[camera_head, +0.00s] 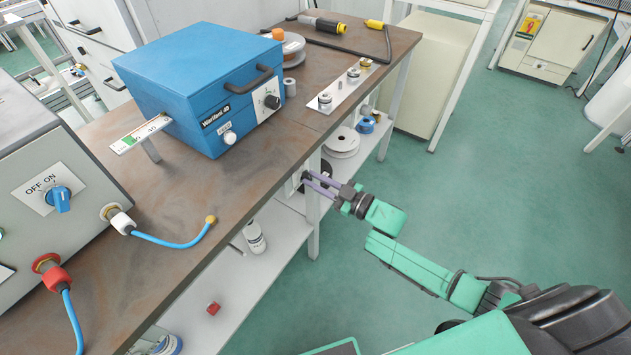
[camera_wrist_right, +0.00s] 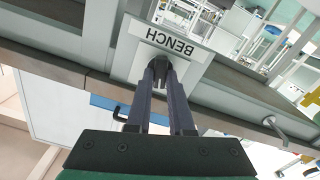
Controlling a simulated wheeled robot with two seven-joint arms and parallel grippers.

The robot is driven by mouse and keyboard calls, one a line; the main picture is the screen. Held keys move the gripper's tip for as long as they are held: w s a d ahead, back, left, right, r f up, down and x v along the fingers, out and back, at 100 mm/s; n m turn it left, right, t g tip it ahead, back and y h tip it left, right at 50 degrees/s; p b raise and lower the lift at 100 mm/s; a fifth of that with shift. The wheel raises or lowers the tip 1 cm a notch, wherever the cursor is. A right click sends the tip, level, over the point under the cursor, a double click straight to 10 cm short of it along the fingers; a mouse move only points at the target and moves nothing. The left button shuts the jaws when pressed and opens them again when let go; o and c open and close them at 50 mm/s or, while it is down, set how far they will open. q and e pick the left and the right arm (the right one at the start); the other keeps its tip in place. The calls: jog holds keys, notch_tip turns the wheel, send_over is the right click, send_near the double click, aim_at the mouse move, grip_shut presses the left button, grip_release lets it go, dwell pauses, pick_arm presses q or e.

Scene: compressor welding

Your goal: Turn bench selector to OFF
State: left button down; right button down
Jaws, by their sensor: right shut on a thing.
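The bench selector is a dark knob (camera_wrist_right: 159,64) on a pale plate (camera_wrist_right: 194,67) marked BENCH, which appears upside down in the right wrist view. In the head view the plate (camera_head: 291,185) shows at the bench's front edge, partly behind a leg. My right gripper (camera_head: 307,178) reaches in from the right with its long fingers at the plate. In the right wrist view its fingertips (camera_wrist_right: 161,72) are closed around the knob and hide much of it. The knob's pointer and any OFF mark are hidden. My left gripper is in neither view.
On the bench top (camera_head: 277,143) stand a blue box (camera_head: 188,75) and, at left, a grey unit with a blue OFF/ON knob (camera_head: 59,199). A lower shelf (camera_head: 222,290) holds a bottle (camera_head: 254,237) and a red item (camera_head: 213,308).

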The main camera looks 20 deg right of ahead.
jog(key=shift+n+b, duration=0.3)
jog(key=shift+n, duration=0.9)
jog(key=c, duration=0.8)
grip_release()
jog(key=v, duration=1.4)
jog(key=shift+s, duration=0.3)
jog(key=shift+d, duration=0.15)
